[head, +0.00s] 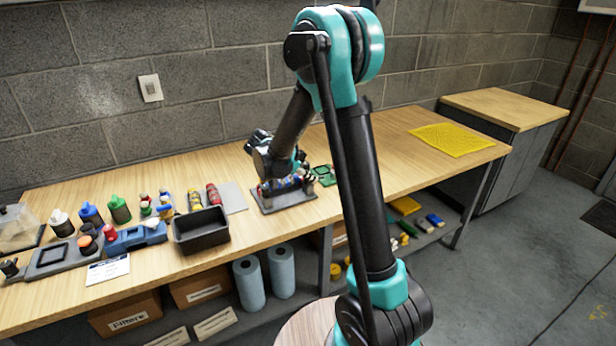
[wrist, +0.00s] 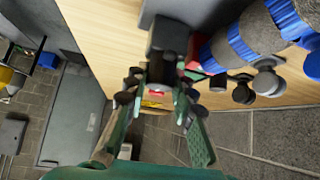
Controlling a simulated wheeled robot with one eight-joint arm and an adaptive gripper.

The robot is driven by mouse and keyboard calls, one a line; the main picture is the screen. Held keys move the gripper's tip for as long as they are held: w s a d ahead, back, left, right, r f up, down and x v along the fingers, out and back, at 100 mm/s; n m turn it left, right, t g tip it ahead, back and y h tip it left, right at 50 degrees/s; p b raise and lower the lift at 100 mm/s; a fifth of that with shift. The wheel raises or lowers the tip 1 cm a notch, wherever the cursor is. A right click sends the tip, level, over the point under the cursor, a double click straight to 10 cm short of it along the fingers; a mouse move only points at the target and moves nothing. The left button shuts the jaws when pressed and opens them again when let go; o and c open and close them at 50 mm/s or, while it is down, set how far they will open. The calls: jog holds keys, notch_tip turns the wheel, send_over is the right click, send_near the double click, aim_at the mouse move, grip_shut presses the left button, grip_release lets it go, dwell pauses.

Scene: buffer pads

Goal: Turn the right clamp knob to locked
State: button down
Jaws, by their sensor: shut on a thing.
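A dark clamp fixture (head: 288,201) sits on the wooden table, with a blue-and-grey banded roller (head: 281,184) lying across it. My gripper (head: 300,175) is at the right end of the fixture, partly hidden behind my arm links. In the wrist view my gripper (wrist: 160,98) is shut on a small dark part with a red mark (wrist: 157,92), which appears to be the right clamp knob. The banded roller (wrist: 228,48) and black round knobs (wrist: 243,92) show beside the fingers. The knob's exact angle cannot be told.
A yellow mat (head: 451,139) lies farther right, with bare table between.

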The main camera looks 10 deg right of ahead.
jog(key=shift+n+t, duration=0.3)
jog(key=n+t+y, duration=0.2)
jog(key=n, duration=0.2)
jog(key=n+t+y, duration=0.2)
jog(key=n+y, duration=0.1)
jog(key=n, duration=0.2)
jog(key=shift+y, duration=0.3)
jog(key=n+y, duration=0.3)
jog(key=n, duration=0.1)
jog(key=shift+n+g+y, duration=0.3)
jog(key=shift+n+y, duration=1.4)
jog(key=shift+n, duration=0.4)
jog(key=c, duration=1.3)
grip_release()
jog(key=shift+o, duration=0.2)
